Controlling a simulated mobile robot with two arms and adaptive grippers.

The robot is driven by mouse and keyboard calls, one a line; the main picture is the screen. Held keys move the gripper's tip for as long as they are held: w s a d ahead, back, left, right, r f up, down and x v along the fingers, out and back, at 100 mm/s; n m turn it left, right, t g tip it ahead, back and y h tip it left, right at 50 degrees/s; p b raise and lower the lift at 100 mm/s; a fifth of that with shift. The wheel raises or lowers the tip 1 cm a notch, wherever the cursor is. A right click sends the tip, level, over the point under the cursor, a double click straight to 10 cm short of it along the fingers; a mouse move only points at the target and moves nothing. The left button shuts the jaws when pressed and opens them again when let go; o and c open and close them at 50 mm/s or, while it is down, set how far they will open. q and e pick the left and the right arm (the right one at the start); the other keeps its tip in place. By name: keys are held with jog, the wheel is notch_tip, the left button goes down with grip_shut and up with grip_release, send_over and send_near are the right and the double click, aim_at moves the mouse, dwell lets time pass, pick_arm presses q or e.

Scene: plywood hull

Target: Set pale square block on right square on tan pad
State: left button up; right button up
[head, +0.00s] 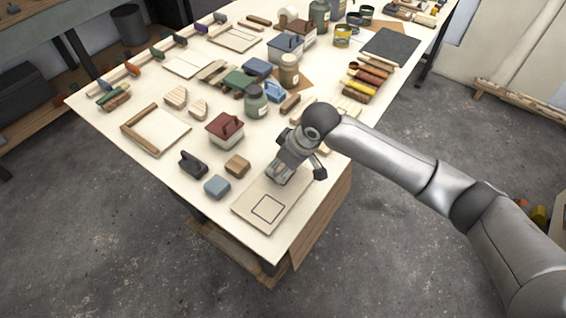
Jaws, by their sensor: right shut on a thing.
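The tan pad (248,204) lies at the near corner of the table. One dark square outline (268,207) shows on its near part. My right gripper (279,179) points down over the far part of the pad and hides much of it. It is shut on a pale thing, which looks like the pale square block; the fingers cover most of it. I cannot tell whether the block touches the pad. Any second square is hidden under the gripper. My left gripper is not in view.
A dark red box (226,131) and a green jar (256,103) stand behind. The table's near edge is close to the pad.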

jog(key=o, duration=1)
jog(key=v, duration=1.2)
jog(key=shift+f, duration=0.1)
